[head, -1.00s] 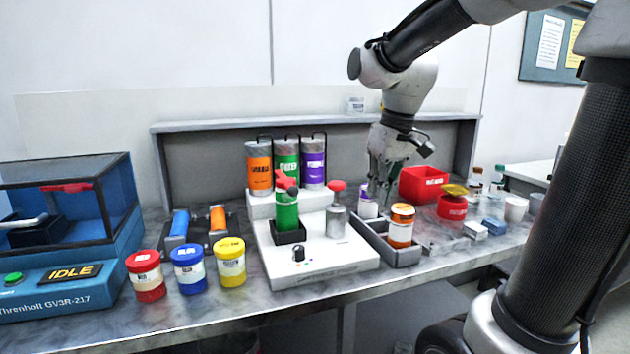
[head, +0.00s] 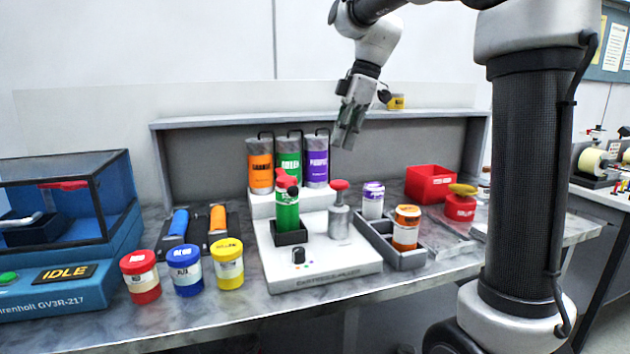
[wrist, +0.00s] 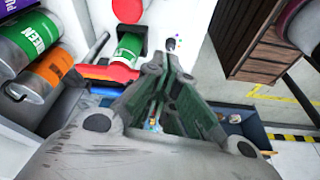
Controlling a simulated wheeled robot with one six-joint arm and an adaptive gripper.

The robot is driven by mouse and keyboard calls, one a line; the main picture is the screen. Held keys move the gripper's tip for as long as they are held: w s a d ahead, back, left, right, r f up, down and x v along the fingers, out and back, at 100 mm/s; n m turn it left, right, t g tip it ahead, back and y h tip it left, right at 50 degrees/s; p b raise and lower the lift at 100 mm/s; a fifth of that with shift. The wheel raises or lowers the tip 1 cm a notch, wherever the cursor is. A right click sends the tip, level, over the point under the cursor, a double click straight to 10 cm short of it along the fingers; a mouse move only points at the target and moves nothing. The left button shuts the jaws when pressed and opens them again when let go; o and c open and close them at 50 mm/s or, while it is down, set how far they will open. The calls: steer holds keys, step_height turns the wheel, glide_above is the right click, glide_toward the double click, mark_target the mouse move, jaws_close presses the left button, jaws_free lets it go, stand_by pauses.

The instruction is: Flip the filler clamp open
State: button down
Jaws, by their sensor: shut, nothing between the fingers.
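The white filler base (head: 345,262) stands on the bench with a green cartridge (head: 287,216) upright in its black holder (head: 290,237). A red clamp (head: 286,180) sits at the top of this cartridge; its exact position is hard to tell. In the wrist view the red clamp (wrist: 108,72) shows left of the fingers, beside the green cartridge (wrist: 131,46). My gripper (head: 343,146) is shut and empty, raised above and to the right of the clamp, apart from it. Its fingers (wrist: 172,60) meet in the wrist view and hide part of the base.
Orange, green and purple cartridges (head: 317,163) stand behind the filler. A red-knobbed metal cylinder (head: 339,218) is on its right, beside a grey tray (head: 405,262) with jars. Red, blue and yellow jars (head: 229,265) stand front left. A shelf (head: 420,117) runs behind.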

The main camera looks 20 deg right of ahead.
steer(key=w+a+f, duration=0.1)
steer(key=a+f, duration=0.5)
steer(key=f, duration=0.4)
steer(key=shift+w+a+f, duration=0.15)
steer(key=shift+a+f, duration=0.05)
steer(key=shift+a, duration=0.15)
steer(key=a+m+t, duration=0.1)
steer(key=a+m, duration=0.3)
steer(key=a, duration=0.8)
steer(key=w+a+m+t+h, duration=0.1)
steer(key=w+a+m+h, duration=0.1)
steer(key=w+a+m, duration=0.5)
steer(key=shift+w+a+t, duration=0.3)
steer(key=shift+w+a, duration=0.6)
steer(key=shift+w, duration=0.05)
steer(key=shift+w+r, duration=0.1)
